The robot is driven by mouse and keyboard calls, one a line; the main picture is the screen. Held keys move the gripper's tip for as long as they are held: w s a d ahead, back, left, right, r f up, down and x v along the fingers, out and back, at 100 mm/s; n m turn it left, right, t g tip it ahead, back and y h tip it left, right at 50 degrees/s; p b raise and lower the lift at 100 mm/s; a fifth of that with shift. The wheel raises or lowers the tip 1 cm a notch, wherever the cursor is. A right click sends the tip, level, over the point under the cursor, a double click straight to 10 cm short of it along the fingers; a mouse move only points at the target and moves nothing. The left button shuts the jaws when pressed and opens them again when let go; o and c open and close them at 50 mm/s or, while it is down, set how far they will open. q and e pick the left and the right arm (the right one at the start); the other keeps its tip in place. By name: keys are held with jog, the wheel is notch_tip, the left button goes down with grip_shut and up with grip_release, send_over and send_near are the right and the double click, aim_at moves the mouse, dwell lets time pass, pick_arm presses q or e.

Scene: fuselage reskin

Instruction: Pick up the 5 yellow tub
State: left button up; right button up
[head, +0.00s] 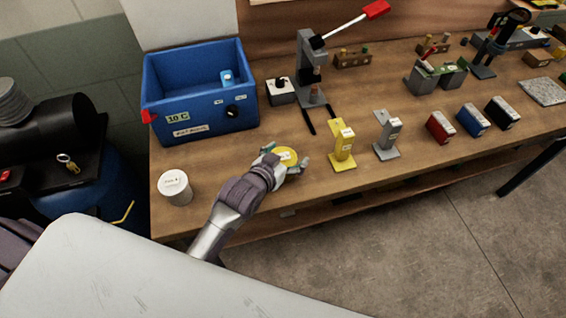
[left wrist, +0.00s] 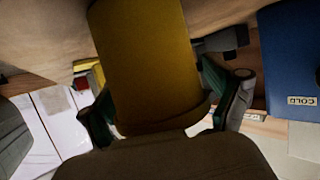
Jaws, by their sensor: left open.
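The yellow tub (head: 285,154) stands on the wooden bench near its front edge, with a pale label on its lid. My left gripper (head: 284,163) reaches over the bench front with its fingers apart around the tub. In the left wrist view the tub (left wrist: 150,60) fills the middle, between the two open fingers (left wrist: 165,108); contact cannot be told. A white tub (head: 175,187) with a label stands at the bench's left front corner. My right gripper is not in view.
A blue bin (head: 200,98) marked 10 C stands behind left. A yellow stand (head: 342,148) and a grey stand (head: 387,135) are just right of the tub. A press (head: 312,75) with a red-handled lever stands behind. Red, blue and black boxes sit farther right.

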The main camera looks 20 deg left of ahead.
pick_arm(q)
jog(key=c, duration=1.2)
